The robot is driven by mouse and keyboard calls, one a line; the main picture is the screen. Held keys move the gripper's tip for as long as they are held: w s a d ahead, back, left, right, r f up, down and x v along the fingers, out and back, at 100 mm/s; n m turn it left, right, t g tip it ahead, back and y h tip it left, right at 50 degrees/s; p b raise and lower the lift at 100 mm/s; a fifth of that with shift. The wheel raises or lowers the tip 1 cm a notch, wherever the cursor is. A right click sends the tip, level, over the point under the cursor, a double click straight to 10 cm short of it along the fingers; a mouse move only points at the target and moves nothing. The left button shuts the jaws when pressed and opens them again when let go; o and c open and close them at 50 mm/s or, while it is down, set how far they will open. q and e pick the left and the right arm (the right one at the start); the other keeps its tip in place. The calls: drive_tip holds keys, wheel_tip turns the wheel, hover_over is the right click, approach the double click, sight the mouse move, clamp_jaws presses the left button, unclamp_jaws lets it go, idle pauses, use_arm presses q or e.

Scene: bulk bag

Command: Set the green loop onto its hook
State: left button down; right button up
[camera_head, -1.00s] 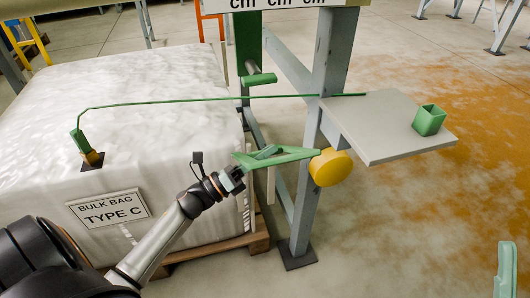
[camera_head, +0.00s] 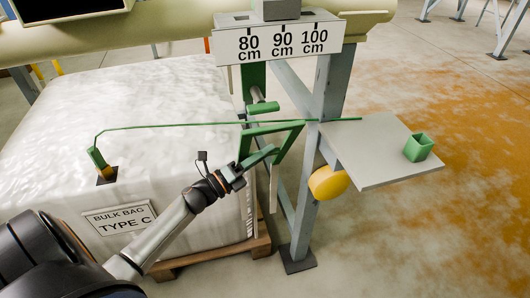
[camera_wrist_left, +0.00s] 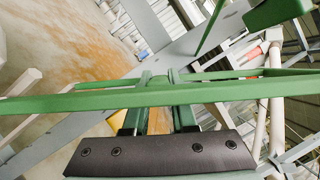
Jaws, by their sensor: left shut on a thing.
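The green loop (camera_head: 273,129) is a flat, angular band at the end of my left arm. My left gripper (camera_head: 264,156) is shut on it, just below the hook. In the left wrist view the loop (camera_wrist_left: 80,101) crosses the picture in front of the fingers (camera_wrist_left: 160,120). The hook (camera_head: 263,107) is a short green peg on a green upright. The loop's upper edge is below the peg in the head view; I cannot tell the gap in depth. My right gripper is out of view.
The white bulk bag (camera_head: 170,90) stands at left with a green clip (camera_head: 97,160). A thin green line (camera_head: 180,126) runs from it to the grey shelf (camera_head: 365,150), which bears a green cup (camera_head: 418,147). A grey post (camera_head: 310,190) and yellow disc (camera_head: 328,182) are close by.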

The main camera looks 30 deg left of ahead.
use_arm(q)
drive_tip(key=shift+w+a+r+p, duration=0.15)
drive_tip(key=shift+a+r+p, duration=0.1)
drive_tip(key=shift+r+p, duration=0.1)
drive_tip(key=shift+w+a+r+n+g+y+p, duration=0.25)
drive_tip(key=shift+w+a+n+p, duration=0.35)
drive_tip(key=shift+a+n, duration=0.15)
drive_tip(key=shift+w+a+r+n+g+y+p, duration=0.1)
drive_tip(key=shift+w+a+n+g+y+p, duration=0.1)
drive_tip(key=shift+w+a+n+p, duration=0.45)
drive_tip(key=shift+w+a+r+n+g+y+p, duration=0.15)
drive_tip(key=shift+w+a+r+n+g+p, duration=0.1)
drive_tip(key=shift+w+a+n+p, duration=0.45)
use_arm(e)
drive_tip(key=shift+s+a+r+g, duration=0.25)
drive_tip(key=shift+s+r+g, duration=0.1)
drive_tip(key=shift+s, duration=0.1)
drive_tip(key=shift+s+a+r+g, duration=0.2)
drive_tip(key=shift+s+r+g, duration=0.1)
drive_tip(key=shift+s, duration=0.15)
use_arm(q)
drive_tip(key=shift+s+a, duration=0.1)
drive_tip(key=c, duration=0.7)
unclamp_jaws()
drive_tip(key=shift+f, duration=0.1)
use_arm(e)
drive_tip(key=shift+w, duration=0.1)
use_arm(q)
drive_tip(key=shift+s, duration=0.1)
